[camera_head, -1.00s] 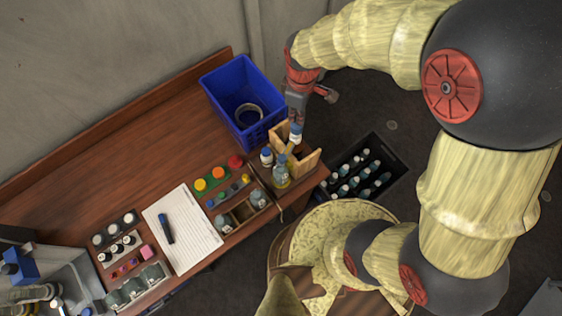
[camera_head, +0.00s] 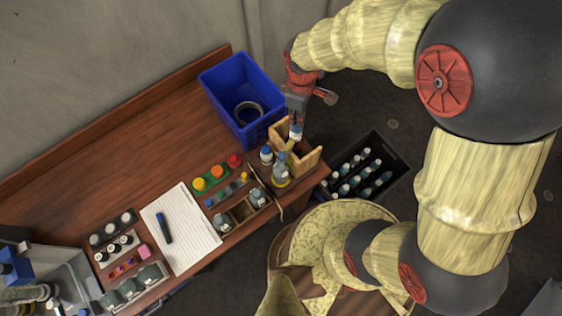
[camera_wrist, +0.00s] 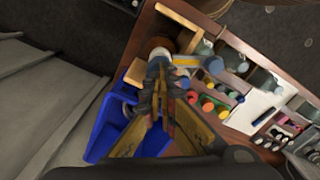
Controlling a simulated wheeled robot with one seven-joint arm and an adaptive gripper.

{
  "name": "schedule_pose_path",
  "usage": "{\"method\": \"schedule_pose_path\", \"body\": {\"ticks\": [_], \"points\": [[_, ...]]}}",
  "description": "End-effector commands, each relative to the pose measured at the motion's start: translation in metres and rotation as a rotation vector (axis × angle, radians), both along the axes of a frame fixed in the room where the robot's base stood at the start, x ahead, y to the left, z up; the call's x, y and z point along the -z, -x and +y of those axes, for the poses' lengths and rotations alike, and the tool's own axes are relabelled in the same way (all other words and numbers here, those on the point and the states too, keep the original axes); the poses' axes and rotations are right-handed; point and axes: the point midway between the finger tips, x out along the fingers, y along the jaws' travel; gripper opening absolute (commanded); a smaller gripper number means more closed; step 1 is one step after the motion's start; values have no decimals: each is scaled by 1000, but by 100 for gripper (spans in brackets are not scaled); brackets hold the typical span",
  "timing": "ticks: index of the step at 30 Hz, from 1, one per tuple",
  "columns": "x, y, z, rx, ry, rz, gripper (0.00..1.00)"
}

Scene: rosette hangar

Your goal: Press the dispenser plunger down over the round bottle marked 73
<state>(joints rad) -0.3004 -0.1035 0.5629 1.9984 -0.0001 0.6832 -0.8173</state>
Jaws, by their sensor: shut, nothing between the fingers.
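My gripper (camera_head: 297,112) is shut and empty, pointing down above the wooden holder (camera_head: 308,160) at the table's right end. A blue-and-white piece (camera_head: 296,130), apparently the dispenser's top, is directly below the fingertips. In the wrist view, the shut fingers (camera_wrist: 160,88) reach towards this blue-and-white piece (camera_wrist: 158,66); I cannot tell whether they touch it. A clear round bottle (camera_head: 281,174) with a yellow ring stands at the holder's near left side. A white bottle with a blue cap (camera_head: 266,156) stands left of it. The mark 73 is not readable.
A blue crate (camera_head: 228,78) with a dark ring inside is left of my gripper. A black crate of bottles (camera_head: 388,150) is on the floor at the right. Coloured-lid jars, a paper sheet (camera_head: 180,228) and a pen lie further left. The table's rear left is clear.

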Motion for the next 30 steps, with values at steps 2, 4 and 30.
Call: {"method": "schedule_pose_path", "body": {"ticks": [2, 4, 30], "points": [[1, 0, 0, 0, 0, 1, 0], [1, 0, 0, 0, 0, 1, 0], [7, 1, 0, 0, 1, 3, 0]]}}
